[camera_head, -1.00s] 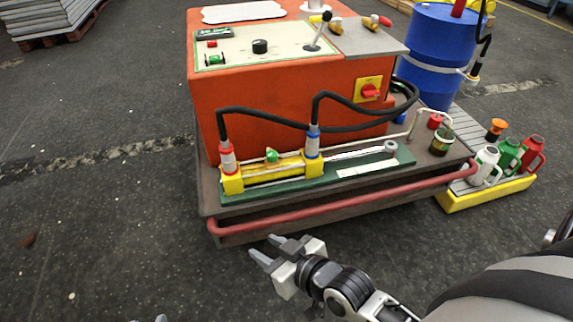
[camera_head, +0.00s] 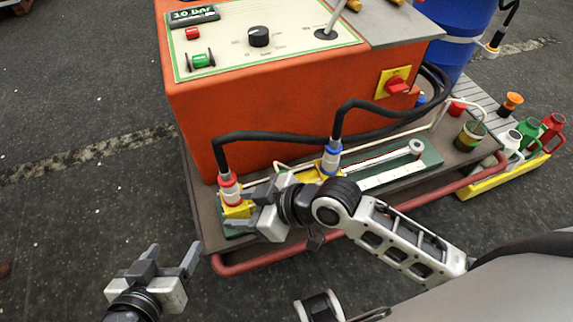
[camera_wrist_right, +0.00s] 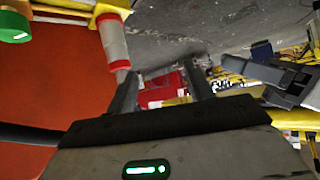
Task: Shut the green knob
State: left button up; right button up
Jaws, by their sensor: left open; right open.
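The green knob (camera_wrist_right: 14,26) shows at the top left of the right wrist view, beside the yellow cylinder block and apart from the fingers. In the head view it is hidden behind my right gripper (camera_head: 247,206). That gripper is open, over the left part of the yellow cylinder (camera_head: 236,209); in its wrist view the fingers (camera_wrist_right: 162,88) are apart with nothing between them. My left gripper (camera_head: 168,260) is open and empty over the floor, left of the machine. A green switch (camera_head: 201,60) sits on the top panel.
The orange machine (camera_head: 270,110) stands behind the cylinder. Black hoses (camera_head: 280,137) rise from fittings with red (camera_head: 229,188) and blue (camera_head: 331,157) bands. A red rail (camera_head: 225,266) runs along the front edge. Jugs (camera_head: 527,133) stand at right. Floor at left is clear.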

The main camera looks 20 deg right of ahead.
jog(key=w+d+r+n+g+h, duration=0.25)
jog(key=w+d+n, duration=0.2)
jog(key=d, duration=0.45)
jog(key=w+d+r+n+g+h, duration=0.2)
jog(key=w+d+r+n+g, duration=0.15)
jog(key=w+d, duration=0.4)
jog(key=shift+m, duration=0.4)
jog(key=b+x, duration=0.1)
jog(key=x, duration=0.3)
jog(key=s+b+x, duration=0.1)
jog(key=x, duration=0.4)
jog(key=d+b+x, duration=0.1)
jog(key=x, duration=0.3)
jog(key=shift+s+a+f+b, duration=0.1)
jog(key=shift+s+f+b, duration=0.25)
jog(key=shift+f, duration=0.3)
jog(key=shift+a+f, duration=0.2)
jog(key=shift+f, duration=0.15)
pick_arm(q)
notch_tip(320, 180, down, 7)
jog(key=d+g, duration=0.1)
jog(key=shift+w+d+g, duration=0.3)
pick_arm(e)
jog(key=shift+w+a+f, duration=0.1)
jog(key=shift+f, duration=0.25)
jog(key=c, duration=1)
